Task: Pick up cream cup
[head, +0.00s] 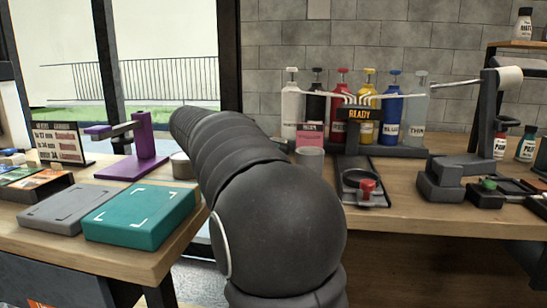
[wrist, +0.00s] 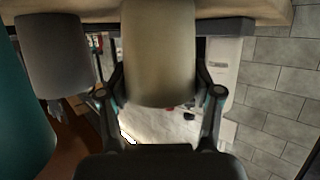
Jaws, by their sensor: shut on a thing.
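In the wrist view the cream cup (wrist: 160,50) fills the space between the two dark fingers of my gripper (wrist: 160,88). The gripper is shut on its sides. The cup's far end runs up to the tabletop edge at the top of the picture, and whether it touches the tabletop cannot be told. In the head view my arm covers the gripper, and I cannot make out the held cup there.
A grey cup (wrist: 52,55) stands close to the left finger in the wrist view, with a teal object (wrist: 25,110) further left. In the head view a teal pad (head: 140,215), purple stand (head: 143,145) and pump bottles (head: 391,112) stand on tables.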

